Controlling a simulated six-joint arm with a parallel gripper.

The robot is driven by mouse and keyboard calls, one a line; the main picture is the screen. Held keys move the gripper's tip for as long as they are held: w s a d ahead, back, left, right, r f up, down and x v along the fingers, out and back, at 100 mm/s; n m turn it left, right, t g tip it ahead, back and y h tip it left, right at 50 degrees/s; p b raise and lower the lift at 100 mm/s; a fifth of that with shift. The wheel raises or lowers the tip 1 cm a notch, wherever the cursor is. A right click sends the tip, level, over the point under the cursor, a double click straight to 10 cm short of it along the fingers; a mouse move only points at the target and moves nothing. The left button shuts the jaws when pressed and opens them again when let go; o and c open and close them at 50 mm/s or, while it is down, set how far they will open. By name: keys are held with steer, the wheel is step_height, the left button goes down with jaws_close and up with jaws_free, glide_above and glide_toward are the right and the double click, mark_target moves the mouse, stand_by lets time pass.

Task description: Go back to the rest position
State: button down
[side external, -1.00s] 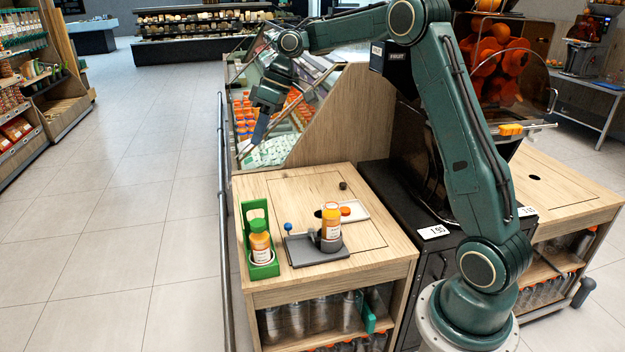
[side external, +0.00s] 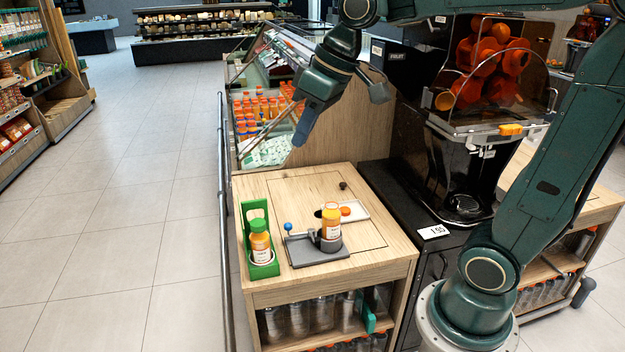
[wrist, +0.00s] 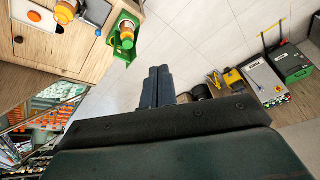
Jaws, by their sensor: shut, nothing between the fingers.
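My gripper (side external: 300,139) is in the air above the back of the wooden counter (side external: 285,185), pointing down and to the left, clear of everything on it. In the wrist view its two fingers (wrist: 158,72) lie together, with nothing between them. Another orange-capped bottle (side external: 331,222) stands upright in a grey holder (side external: 302,254) near the middle. Both bottles also show at the top of the wrist view.
The black juicer (side external: 462,170) with oranges stands to the right. A wooden-sided display case (side external: 360,125) with bottles is behind the counter. A metal rail (side external: 222,200) runs along the counter's left. Open floor lies farther left.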

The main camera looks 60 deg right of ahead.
steer(key=s+f+m+h, duration=0.1)
steer(key=s+f, duration=0.1)
steer(key=s, duration=0.5)
steer(key=s+f+m+t, duration=0.1)
steer(key=s+f, duration=0.2)
steer(key=s, duration=0.4)
steer(key=shift+s+d+h, duration=0.3)
steer(key=shift+d+h, duration=0.05)
steer(key=shift+h, duration=0.05)
